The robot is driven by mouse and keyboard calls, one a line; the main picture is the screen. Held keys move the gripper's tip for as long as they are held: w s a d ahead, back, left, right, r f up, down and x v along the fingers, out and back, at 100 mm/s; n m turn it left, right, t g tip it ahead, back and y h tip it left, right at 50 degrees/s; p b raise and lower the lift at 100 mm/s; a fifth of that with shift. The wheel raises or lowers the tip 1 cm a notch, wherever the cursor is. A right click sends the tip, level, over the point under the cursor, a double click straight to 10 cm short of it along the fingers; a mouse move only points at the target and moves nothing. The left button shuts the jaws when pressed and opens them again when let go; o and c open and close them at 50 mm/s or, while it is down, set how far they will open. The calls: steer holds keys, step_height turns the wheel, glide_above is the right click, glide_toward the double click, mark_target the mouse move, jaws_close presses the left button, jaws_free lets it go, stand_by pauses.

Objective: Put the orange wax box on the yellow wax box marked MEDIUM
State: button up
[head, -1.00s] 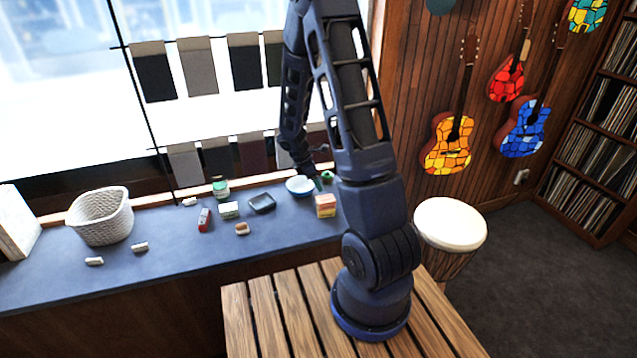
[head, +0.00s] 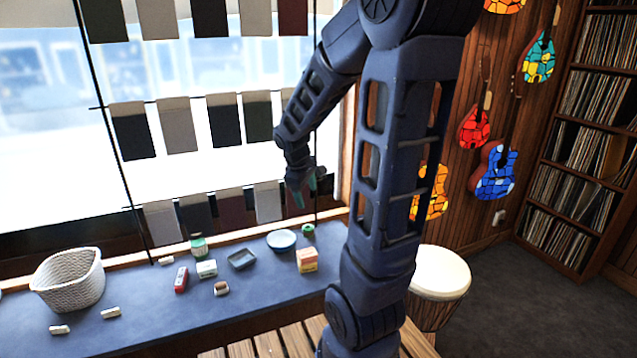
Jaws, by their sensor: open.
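The orange wax box (head: 306,254) is at the right part of the blue counter. The lettering is too small to read, so I cannot confirm the MEDIUM mark. My gripper (head: 308,194) is open and empty, well above the stack and apart from it. Its fingers are small and partly dark against the window.
On the counter (head: 150,300) are a blue bowl (head: 281,239), a dark tray (head: 242,259), a red box (head: 181,279), a pale green box (head: 206,268), a green-lidded jar (head: 198,247) and a white basket (head: 70,279). Cloth samples hang behind my gripper.

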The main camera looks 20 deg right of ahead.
steer(key=s+a+r+m+t+y, duration=0.2)
steer(key=s+r+m, duration=0.6)
steer(key=s, duration=0.8)
step_height(320, 180, up, 3)
steer(key=shift+s+a+r+t+y, duration=0.2)
steer(key=shift+a+t+y, duration=0.1)
steer(key=shift+a+t, duration=0.1)
